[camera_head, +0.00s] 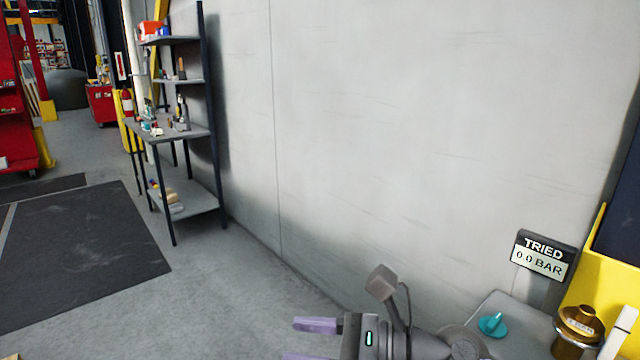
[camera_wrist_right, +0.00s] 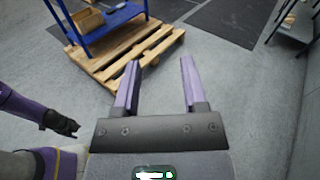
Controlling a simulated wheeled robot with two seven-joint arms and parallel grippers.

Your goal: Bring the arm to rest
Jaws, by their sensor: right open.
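My right gripper (camera_head: 305,340) is at the bottom of the head view, pointing left in front of the wall. In the right wrist view (camera_wrist_right: 157,75) its two purple fingers are spread apart with nothing between them. A teal knob (camera_head: 492,325) sits on a grey bench top (camera_head: 505,303) to the right of my right arm. A brass fitting (camera_head: 578,330) stands farther right. A display (camera_head: 543,256) above them reads "TRIED" and "0.0 BAR". My right gripper is clear of all of these.
A grey shelf rack (camera_head: 180,135) holding small items stands against the wall at left. A wooden pallet (camera_wrist_right: 130,55) with a blue rack (camera_wrist_right: 105,20) lies beyond my right fingers. A yellow panel (camera_head: 610,265) borders the bench. The floor between is open.

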